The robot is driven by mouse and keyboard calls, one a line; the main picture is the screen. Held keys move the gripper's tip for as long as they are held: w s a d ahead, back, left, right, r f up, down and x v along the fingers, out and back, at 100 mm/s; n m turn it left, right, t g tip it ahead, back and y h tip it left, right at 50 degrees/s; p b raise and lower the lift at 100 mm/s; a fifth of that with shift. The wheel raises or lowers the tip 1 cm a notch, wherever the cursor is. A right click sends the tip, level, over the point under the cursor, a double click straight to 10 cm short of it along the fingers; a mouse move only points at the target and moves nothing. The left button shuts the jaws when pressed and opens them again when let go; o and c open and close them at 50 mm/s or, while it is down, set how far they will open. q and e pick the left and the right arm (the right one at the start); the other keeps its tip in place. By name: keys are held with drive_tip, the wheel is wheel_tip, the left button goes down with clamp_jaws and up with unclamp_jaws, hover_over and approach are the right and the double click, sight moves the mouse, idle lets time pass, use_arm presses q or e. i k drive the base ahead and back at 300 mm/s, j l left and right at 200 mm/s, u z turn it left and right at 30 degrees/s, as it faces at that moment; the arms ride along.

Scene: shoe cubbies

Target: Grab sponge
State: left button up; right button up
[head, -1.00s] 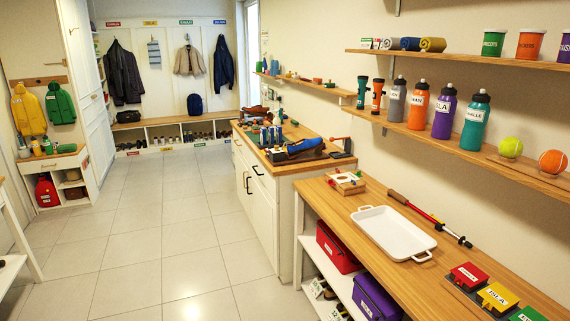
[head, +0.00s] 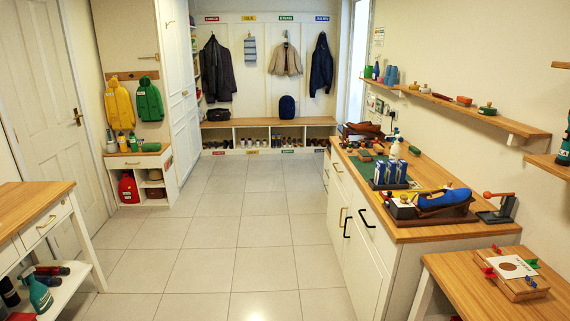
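I cannot make out a sponge for certain in the head view. The wooden counter (head: 455,234) on the right holds a blue shoe in a wooden holder (head: 440,204), several blue-and-white upright items (head: 388,174), a white bottle (head: 395,148) and a green mat (head: 364,168). Some small things there are too small or too overlapped to name. Neither of my grippers is in view.
The tiled floor (head: 232,230) is clear down the middle. A wooden-topped table (head: 30,205) stands at left, and another (head: 460,285) at lower right holds a small wooden box (head: 515,280). Wall shelves (head: 470,112) jut out at right. Cubbies (head: 255,137) stand at the back.

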sight(365, 155)
drive_tip(key=i+u, duration=0.15)
drive_tip(key=i, duration=2.4)
drive_tip(key=i+z, duration=0.25)
drive_tip(key=i, duration=0.4)
drive_tip(key=i+j+z, duration=0.2)
drive_tip(key=i, duration=0.45)
drive_tip(key=i+l+z, duration=0.15)
drive_tip(key=i+z, duration=0.9)
drive_tip(key=k, duration=0.05)
